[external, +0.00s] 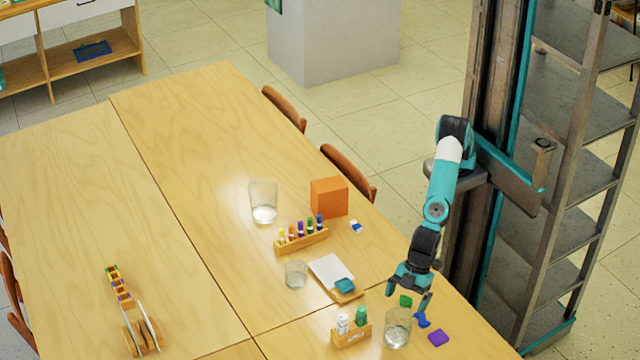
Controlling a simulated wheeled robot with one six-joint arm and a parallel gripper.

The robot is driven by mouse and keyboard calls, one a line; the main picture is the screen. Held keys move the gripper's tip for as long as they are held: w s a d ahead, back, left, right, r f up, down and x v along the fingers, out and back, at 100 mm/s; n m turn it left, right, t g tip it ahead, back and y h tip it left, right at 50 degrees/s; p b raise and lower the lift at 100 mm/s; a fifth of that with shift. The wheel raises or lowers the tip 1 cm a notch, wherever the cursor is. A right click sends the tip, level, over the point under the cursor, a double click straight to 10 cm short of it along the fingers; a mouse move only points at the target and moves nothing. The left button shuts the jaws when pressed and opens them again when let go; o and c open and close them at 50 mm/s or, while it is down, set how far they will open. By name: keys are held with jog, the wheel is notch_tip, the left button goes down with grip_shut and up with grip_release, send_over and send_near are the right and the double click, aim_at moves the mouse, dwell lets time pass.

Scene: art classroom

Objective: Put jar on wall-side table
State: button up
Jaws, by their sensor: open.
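Three clear glass vessels that could be the jar stand upright on the wooden tables: a tall glass jar (263,203) toward the back, a small glass jar (295,275) in the middle, and a glass jar (397,330) at the front right. My gripper (407,299) points down with its fingers apart and empty. It appears just behind and above the front-right jar, without visible contact. Long tables stand joined side by side, a left table (100,200) and a right table (190,130). I cannot tell which is the wall-side one.
Near my gripper lie a green piece (405,301), a blue piece (422,321) and a purple piece (438,338). A bottle rack (351,337), marker rack (301,241), orange box (329,198) and white pad (331,270) stand nearby. The left table is mostly clear.

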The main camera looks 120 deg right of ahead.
jog(key=shift+v, duration=1.85)
jog(key=s+d+r+n+g+y, duration=0.1)
jog(key=s+d+r, duration=0.35)
jog(key=d, duration=0.35)
jog(key=s+d+r+g, duration=0.1)
jog(key=s+d+r, duration=0.3)
jog(key=s+d, duration=0.25)
jog(key=s+d+g, duration=0.1)
jog(key=s+d, duration=0.3)
jog(key=s, duration=0.5)
jog(key=s+d+r+n+g+y, duration=0.1)
jog(key=s+d, duration=0.4)
jog(key=s, duration=0.3)
jog(key=shift+s+r+n, duration=0.2)
jog(key=shift+s+n, duration=0.1)
jog(key=shift+s, duration=0.1)
